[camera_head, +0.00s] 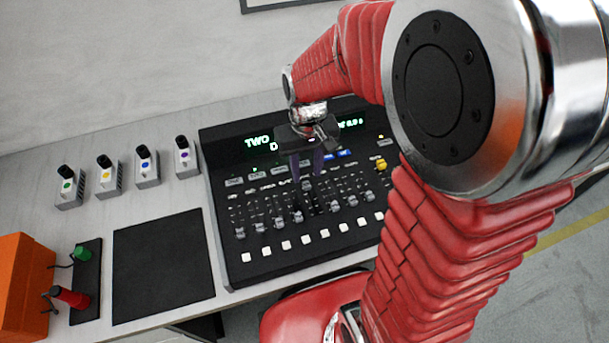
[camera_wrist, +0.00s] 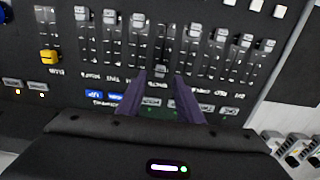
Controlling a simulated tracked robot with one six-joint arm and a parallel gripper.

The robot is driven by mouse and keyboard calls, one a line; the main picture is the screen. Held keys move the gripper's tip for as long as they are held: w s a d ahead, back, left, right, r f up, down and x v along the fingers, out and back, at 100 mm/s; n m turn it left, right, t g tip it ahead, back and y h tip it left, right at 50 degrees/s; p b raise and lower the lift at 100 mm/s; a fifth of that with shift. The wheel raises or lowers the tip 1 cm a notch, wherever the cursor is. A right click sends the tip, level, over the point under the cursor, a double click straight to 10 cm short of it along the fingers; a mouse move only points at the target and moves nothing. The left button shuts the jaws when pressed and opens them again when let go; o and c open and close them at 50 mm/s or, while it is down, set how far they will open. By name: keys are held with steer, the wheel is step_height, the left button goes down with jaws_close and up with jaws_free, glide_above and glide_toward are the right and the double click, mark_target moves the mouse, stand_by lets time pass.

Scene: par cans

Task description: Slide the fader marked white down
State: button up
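A black lighting console (camera_head: 290,262) carries a row of faders with grey caps. My gripper (camera_head: 306,180) is over the middle of the fader row, its two purple fingers pointing down. In the wrist view my gripper (camera_wrist: 160,78) is open, with one finger on each side of a grey fader cap (camera_wrist: 161,71). The cap sits nearer the display end of its slot than most other caps. A gap seems to show on both sides of it; contact cannot be told. The labels are too small to read, so I cannot tell which fader is marked white.
A yellow cap (camera_wrist: 48,57) is at one end of the row. White buttons (camera_head: 286,245) line the console's front. Small switch boxes (camera_head: 147,165), a black mat (camera_head: 163,266) and an orange box (camera_head: 22,285) stand to the left.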

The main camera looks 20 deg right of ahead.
mark_target(307, 184)
steer(key=shift+f, duration=2.1)
jaws_close()
